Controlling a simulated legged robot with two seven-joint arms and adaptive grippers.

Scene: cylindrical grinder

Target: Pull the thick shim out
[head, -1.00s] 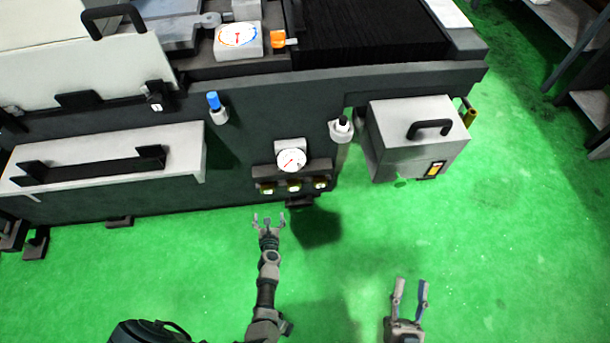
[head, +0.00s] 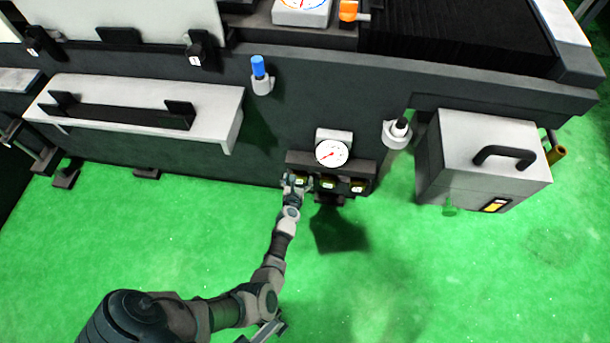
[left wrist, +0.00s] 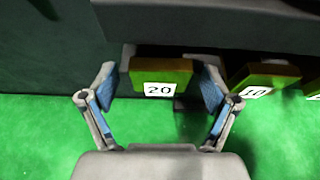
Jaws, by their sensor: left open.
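Several yellow-brown shims with white number labels sit in a dark holder (head: 330,160) under a dial gauge. In the left wrist view, the shim labelled 20 (left wrist: 160,78) lies between my left gripper's fingers. The shim labelled 10 (left wrist: 262,80) is to its right, and another is cut off at the right edge. In the head view, the middle shim (head: 328,184) and right shim (head: 358,186) show clearly. My left gripper (head: 296,182) partly covers the leftmost one. In the left wrist view, this gripper (left wrist: 158,84) is open, its fingers beside the block's two sides; contact cannot be told.
The dial gauge (head: 331,153) is just above the holder. A grey box with a black handle (head: 485,160) sticks out at the right. A long pale cover (head: 215,110) juts out at the left. The green floor (head: 400,275) in front is clear.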

